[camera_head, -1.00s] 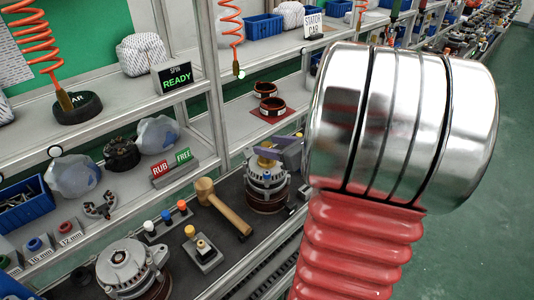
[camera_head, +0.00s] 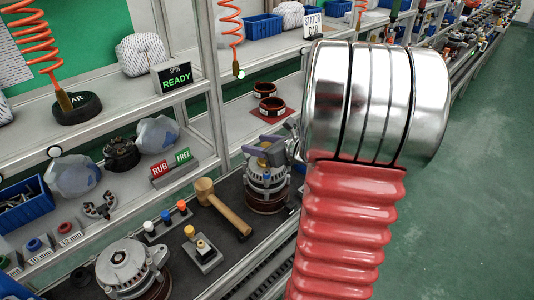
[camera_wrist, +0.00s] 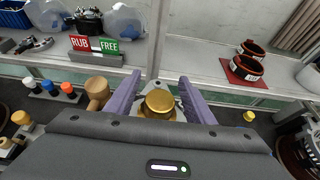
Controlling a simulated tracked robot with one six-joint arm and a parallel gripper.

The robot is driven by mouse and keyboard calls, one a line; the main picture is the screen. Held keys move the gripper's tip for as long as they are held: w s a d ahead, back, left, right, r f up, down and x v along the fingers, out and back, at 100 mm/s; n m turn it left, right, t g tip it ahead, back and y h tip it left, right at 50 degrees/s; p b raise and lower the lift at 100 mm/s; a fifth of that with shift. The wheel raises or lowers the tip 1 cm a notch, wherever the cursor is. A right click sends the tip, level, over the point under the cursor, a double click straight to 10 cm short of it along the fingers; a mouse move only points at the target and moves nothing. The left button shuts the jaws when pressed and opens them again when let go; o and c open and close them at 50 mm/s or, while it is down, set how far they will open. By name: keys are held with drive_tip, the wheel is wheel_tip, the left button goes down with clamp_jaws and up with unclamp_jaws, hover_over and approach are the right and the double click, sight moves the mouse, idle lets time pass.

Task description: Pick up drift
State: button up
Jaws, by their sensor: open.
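A round brass piece, which looks like the drift (camera_wrist: 158,102), shows in the wrist view between the two purple fingers of my gripper (camera_wrist: 160,77). There is a visible gap to each finger, and the jaws are open. In the head view my gripper (camera_head: 269,150) is over the top of an alternator (camera_head: 266,183). The brass piece is mostly hidden there by the fingers; only a little yellow shows. Its lower part and how it stands on the alternator cannot be made out.
A wooden mallet (camera_head: 222,207) lies just left of the alternator. Capped tools (camera_head: 166,220) and a small block with a yellow-topped piece (camera_head: 203,249) stand further left. A second alternator (camera_head: 130,266) is at the front. A shelf with RUB and FREE signs (camera_head: 172,166) runs behind.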

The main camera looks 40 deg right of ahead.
drive_tip(key=shift+c, duration=0.7)
clamp_jaws()
idle(0.3)
